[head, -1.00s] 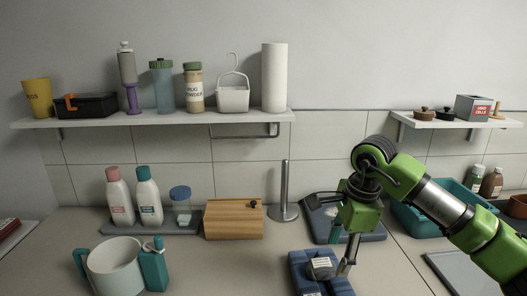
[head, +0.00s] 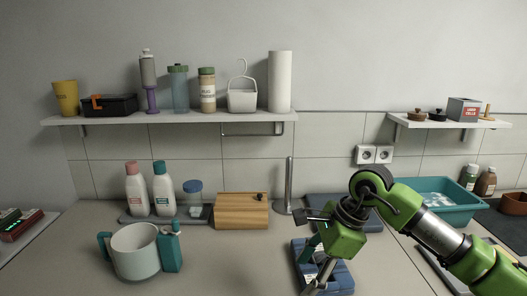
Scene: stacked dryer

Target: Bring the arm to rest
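My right arm, green with grey links, comes in from the right. Its gripper (head: 318,245) hangs over the counter (head: 220,262), tilted down to the left, above a blue tray (head: 343,278). One grey finger points down across the tray. A dark part sticks out to the left of the green wrist block. I cannot tell the finger gap, and I see no object clearly held. My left arm and gripper are not in view.
A mug (head: 135,252), wooden box (head: 241,211), bottles (head: 163,191) and metal post (head: 290,186) stand on the counter. A teal basin (head: 462,212) is behind my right arm. A loaded shelf (head: 180,117) hangs above. The counter between mug and blue tray is clear.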

